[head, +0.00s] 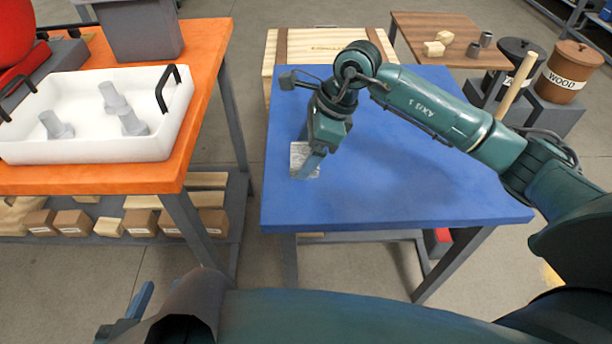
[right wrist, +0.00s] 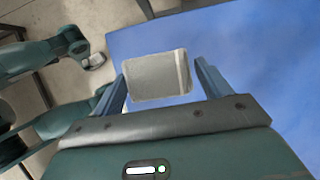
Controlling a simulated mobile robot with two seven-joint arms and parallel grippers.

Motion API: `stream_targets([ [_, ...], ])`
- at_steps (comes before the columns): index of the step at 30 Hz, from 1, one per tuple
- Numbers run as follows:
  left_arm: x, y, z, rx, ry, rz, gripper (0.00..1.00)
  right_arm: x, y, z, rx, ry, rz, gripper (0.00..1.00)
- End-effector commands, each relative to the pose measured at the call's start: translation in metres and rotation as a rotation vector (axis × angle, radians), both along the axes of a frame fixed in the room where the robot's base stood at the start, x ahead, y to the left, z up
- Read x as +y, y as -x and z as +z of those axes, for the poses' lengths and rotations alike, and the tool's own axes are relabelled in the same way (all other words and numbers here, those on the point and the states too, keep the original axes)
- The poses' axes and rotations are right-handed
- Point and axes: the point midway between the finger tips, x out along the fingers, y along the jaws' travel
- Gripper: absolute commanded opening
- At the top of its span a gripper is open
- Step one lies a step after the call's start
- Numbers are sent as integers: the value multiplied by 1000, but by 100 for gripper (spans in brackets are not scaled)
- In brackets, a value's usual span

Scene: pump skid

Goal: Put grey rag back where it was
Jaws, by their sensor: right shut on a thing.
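The grey rag (head: 299,154) is a small, pale grey rectangle at the left side of the blue table (head: 400,180). My right gripper (head: 308,165) reaches down over it and is shut on it. In the right wrist view the rag (right wrist: 157,76) lies flat between the two blue fingers of my right gripper (right wrist: 161,70), with a lighter stripe near its right end. I cannot tell whether it touches the table top. My left gripper (head: 133,312) is low at the left, in front of the tables and mostly hidden; its jaw opening does not show.
An orange bench (head: 205,100) at left holds a white tray (head: 85,150) with several grey pegs. A wooden crate (head: 285,48) stands behind the blue table. A brown table (head: 425,25) and a WOOD bin (head: 570,72) stand at back right. The blue top is otherwise clear.

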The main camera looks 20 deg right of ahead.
Motion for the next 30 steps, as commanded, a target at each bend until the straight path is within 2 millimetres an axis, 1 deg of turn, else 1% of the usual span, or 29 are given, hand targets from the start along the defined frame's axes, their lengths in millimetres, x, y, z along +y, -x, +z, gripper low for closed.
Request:
stream_targets([
  [1,0,0,-1,-2,-2,0,36,0,1,-11,4,0,2,55],
  [3,1,0,-1,-4,-3,1,36,0,1,-20,3,0,1,55],
  [8,2,1,-1,-6,-2,3,36,0,0,-31,2,0,4,55],
  [15,2,3,-2,-10,-2,4,36,0,1,-63,3,0,4,55],
  [17,2,4,-1,-12,-2,4,36,0,1,-66,1,2,4,55],
  [22,2,4,2,-15,-1,4,36,0,0,-65,0,1,4,55],
  [27,2,4,-3,-12,-7,2,36,0,0,-69,0,1,4,55],
  [28,2,3,-2,-10,-8,1,36,0,0,-68,1,1,4,79],
  [30,2,3,-3,-8,-10,0,36,0,0,-67,1,1,4,85],
])
